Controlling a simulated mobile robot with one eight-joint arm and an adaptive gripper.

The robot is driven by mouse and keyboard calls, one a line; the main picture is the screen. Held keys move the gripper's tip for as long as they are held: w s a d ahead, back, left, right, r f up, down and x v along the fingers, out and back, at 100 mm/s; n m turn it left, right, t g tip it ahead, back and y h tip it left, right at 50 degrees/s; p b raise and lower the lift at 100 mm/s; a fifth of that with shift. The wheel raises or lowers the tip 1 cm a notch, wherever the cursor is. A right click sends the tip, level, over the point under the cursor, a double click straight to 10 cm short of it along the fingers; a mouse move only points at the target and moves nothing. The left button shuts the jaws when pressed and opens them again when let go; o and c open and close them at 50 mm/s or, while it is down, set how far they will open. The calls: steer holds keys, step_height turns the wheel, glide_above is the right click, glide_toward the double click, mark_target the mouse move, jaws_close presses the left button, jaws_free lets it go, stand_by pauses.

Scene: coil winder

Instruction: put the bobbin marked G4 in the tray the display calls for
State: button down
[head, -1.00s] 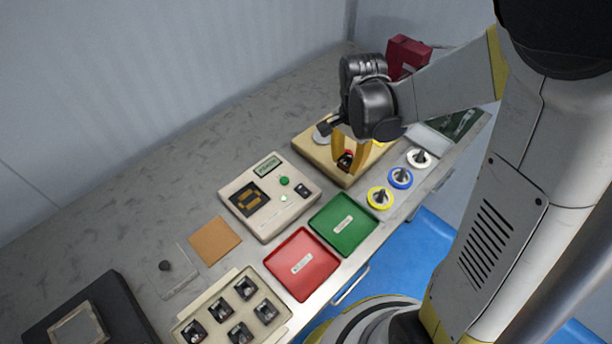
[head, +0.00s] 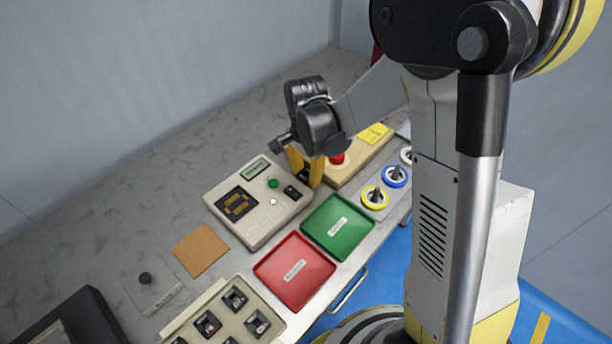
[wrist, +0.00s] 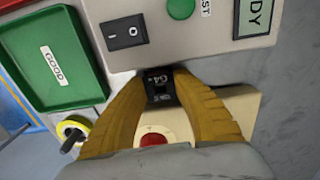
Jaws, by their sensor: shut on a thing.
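My gripper (head: 304,168) is beside the right end of the tester box in the head view. In the wrist view its yellow fingers (wrist: 160,78) are shut on a small black bobbin marked G4 (wrist: 157,84), just off the box's edge. In the head view the fingers mostly hide the bobbin. The tester box (head: 258,203) has a small display (head: 255,168); only "DY" shows of its text in the wrist view (wrist: 257,14). The green tray (head: 338,226) is labelled GOOD in the wrist view (wrist: 57,65). The red tray (head: 294,271) has a label too small to read.
A wooden base (head: 362,160) with a red button (head: 337,158) stands right of my gripper. Yellow (head: 375,197) and blue (head: 396,176) ringed spools line the front edge. A rack of several sockets (head: 228,316) and a brown pad (head: 199,250) lie left.

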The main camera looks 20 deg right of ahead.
steer(key=shift+f, duration=0.15)
steer(key=c, duration=1.1)
jaws_free()
